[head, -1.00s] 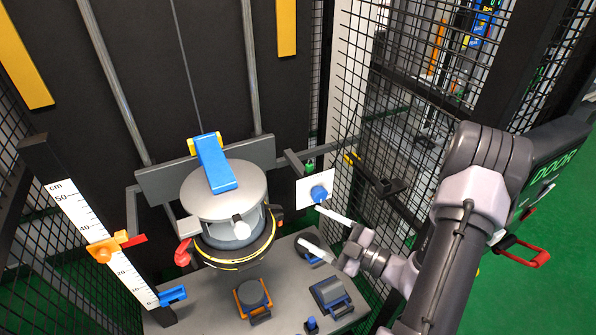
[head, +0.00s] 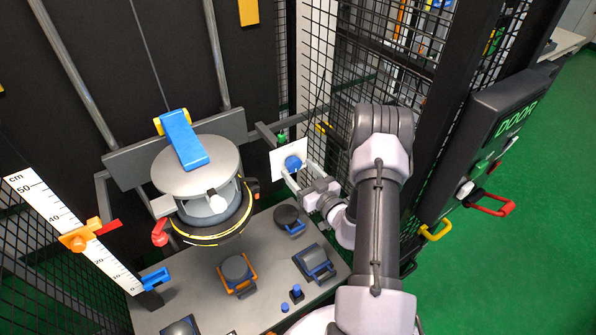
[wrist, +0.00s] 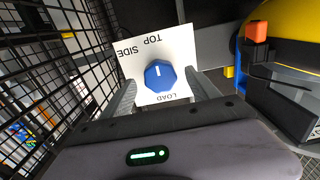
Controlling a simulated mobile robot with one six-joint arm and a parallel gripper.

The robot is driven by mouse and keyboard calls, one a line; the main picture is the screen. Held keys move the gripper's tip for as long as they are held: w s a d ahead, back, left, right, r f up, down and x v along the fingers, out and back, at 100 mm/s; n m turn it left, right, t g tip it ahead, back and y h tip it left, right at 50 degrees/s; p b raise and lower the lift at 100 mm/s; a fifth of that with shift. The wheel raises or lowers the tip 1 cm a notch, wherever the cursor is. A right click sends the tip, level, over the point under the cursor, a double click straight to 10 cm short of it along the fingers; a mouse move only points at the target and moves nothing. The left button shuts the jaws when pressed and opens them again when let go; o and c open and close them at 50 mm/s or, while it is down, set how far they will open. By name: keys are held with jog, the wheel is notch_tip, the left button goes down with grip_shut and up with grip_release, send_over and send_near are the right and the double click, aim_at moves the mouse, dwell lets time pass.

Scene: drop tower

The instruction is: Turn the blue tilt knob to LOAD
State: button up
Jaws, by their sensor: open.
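The blue tilt knob (head: 293,163) sits on a white plate (head: 277,158) right of the drum. In the wrist view the knob (wrist: 160,76) is a faceted blue disc with a short white mark on its upper half, towards the word TOP. SIDE is at the plate's upper left and LOAD is below the knob, upside down in this view. My gripper (head: 289,180) is open at the plate. In the wrist view its fingers (wrist: 163,82) stand either side of the knob, with a gap on each side. I cannot tell how deep the tips reach.
The grey drum (head: 196,178) with its blue lever (head: 186,140) stands left of the plate. Black mesh fencing (head: 350,60) rises close behind and right of my arm. Knobs and switches sit on the grey panel (head: 205,300) below.

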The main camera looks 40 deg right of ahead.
jog(key=shift+w, duration=0.55)
jog(key=c, duration=1.4)
jog(key=shift+o, duration=0.2)
